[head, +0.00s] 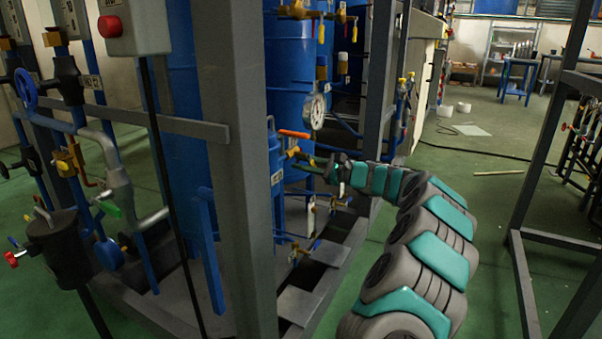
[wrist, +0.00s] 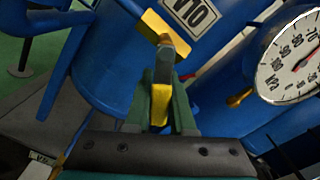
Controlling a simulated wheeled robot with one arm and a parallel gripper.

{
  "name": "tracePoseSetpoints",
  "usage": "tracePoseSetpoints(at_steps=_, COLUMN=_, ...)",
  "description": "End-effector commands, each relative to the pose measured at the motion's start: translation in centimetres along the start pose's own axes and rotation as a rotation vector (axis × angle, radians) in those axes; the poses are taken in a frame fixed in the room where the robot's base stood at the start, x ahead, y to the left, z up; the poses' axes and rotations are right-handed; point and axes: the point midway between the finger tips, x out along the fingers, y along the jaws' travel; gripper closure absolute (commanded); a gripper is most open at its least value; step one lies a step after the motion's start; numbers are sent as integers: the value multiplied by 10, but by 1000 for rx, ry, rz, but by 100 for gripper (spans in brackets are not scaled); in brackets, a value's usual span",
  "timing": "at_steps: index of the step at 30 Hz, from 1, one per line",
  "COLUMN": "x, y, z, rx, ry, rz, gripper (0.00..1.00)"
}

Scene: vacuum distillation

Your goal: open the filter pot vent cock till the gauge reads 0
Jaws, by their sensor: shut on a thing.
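My gripper (wrist: 160,88) is shut on the yellow-handled vent cock (wrist: 156,30) in the wrist view. A yellow end rises past the fingertips and another yellow part shows between the fingers. Behind it is a blue vessel (wrist: 105,62) with a V10 label (wrist: 193,10). The pressure gauge (wrist: 290,60) is at the right edge, partly cut off. Its marks run through 70, 80, 90 and 100, with a thin red needle; I cannot read the exact value. In the head view my gripper (head: 318,164) reaches left towards the small blue pot (head: 275,180), below the gauge (head: 315,111).
An orange-handled valve (head: 295,134) sits just above my gripper. A grey frame post (head: 238,180) stands to the left, and another upright (head: 380,80) stands behind. Blue pipes and small valves crowd the pot. Green floor (head: 480,200) is open to the right.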

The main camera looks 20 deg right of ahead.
Motion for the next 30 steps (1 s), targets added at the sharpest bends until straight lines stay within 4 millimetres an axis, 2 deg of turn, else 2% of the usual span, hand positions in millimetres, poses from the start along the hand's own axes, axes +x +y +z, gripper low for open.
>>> tracePoseSetpoints(at_steps=4, x=1, y=-4, z=-3, rx=-142, ry=0, rz=1, gripper=100)
tracePoseSetpoints(at_steps=18, x=0, y=-23, z=5, rx=-576, ry=1, rz=0, gripper=100)
tracePoseSetpoints(at_steps=30, x=0, y=-32, z=14, rx=-809, ry=-2, rz=2, gripper=100)
